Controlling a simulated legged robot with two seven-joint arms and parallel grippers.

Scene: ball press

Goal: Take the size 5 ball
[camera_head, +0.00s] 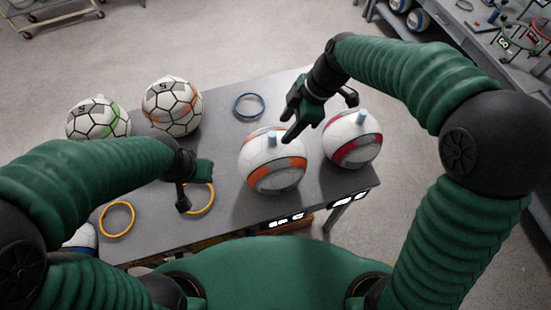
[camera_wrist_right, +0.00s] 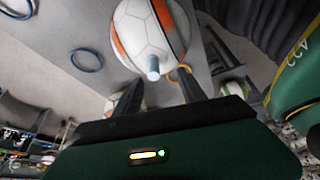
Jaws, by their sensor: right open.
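Two white balls with black line patterns stand at the back left of the table in the head view. One has green stripes (camera_head: 98,117), the other orange marks (camera_head: 172,105); both bear a "5". A white ball with an orange band (camera_head: 272,170) and one with a red band (camera_head: 352,145) stand nearer, each with a pale peg on top. My right gripper (camera_head: 318,118) is open and empty above these two. In the right wrist view its fingers (camera_wrist_right: 160,78) point toward the orange-banded ball (camera_wrist_right: 150,35). My left gripper (camera_head: 192,188) is over the table's left part; its jaw is unclear.
The grey table (camera_head: 225,145) also bears a blue ring (camera_head: 249,105) and two yellow rings, one at the front left (camera_head: 117,219) and one beside my left gripper (camera_head: 200,198). A partly hidden blue-marked ball (camera_head: 82,238) is at the lower left. Shelving stands at the far right.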

